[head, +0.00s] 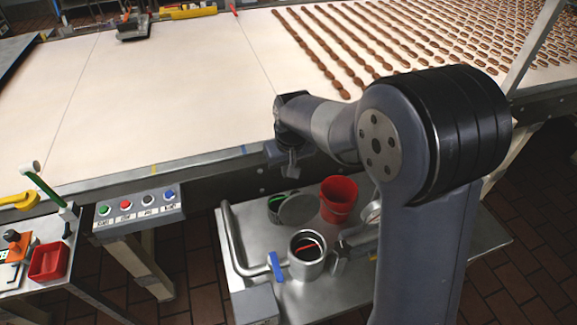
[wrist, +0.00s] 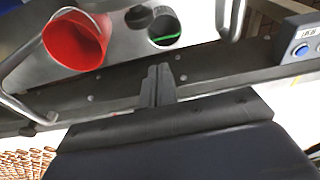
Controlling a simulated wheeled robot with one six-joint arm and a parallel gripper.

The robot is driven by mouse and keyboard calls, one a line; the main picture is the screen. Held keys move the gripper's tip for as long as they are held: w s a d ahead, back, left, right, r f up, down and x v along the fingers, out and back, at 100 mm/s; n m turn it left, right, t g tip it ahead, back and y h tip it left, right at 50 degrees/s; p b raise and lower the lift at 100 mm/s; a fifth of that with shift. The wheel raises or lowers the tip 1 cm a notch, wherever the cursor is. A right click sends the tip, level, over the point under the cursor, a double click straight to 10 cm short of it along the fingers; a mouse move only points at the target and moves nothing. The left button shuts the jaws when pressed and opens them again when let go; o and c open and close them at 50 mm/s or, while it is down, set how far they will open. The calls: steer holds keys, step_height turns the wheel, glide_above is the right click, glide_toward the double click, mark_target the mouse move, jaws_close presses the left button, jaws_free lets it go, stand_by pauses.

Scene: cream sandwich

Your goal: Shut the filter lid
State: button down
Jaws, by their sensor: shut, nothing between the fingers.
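The open steel filter housing (head: 307,256) stands upright on the low metal table, with something red inside its mouth. A round metal piece (head: 371,213), partly hidden behind my arm, is right of the housing and may be its raised lid; I cannot tell for sure. My gripper (head: 292,170) is shut and empty. In the head view it appears above and behind the housing, near the conveyor's front edge, apart from the housing. The wrist view shows its closed fingers (wrist: 158,72) against the dark conveyor side. The filter housing is not clearly visible there.
A pipe with a blue valve handle (head: 276,267) is at left. A button panel (head: 138,211) is farther left. The conveyor (head: 180,100) lies behind.

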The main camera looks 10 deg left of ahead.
mark_target(298, 205)
steer(key=s+d+f, duration=0.1)
steer(key=s+f+b, duration=0.1)
steer(key=s, duration=0.1)
steer(key=shift+d+f+b, duration=0.1)
steer(key=shift+d+b, duration=0.2)
steer(key=shift+d, duration=0.05)
steer(key=shift+b, duration=0.4)
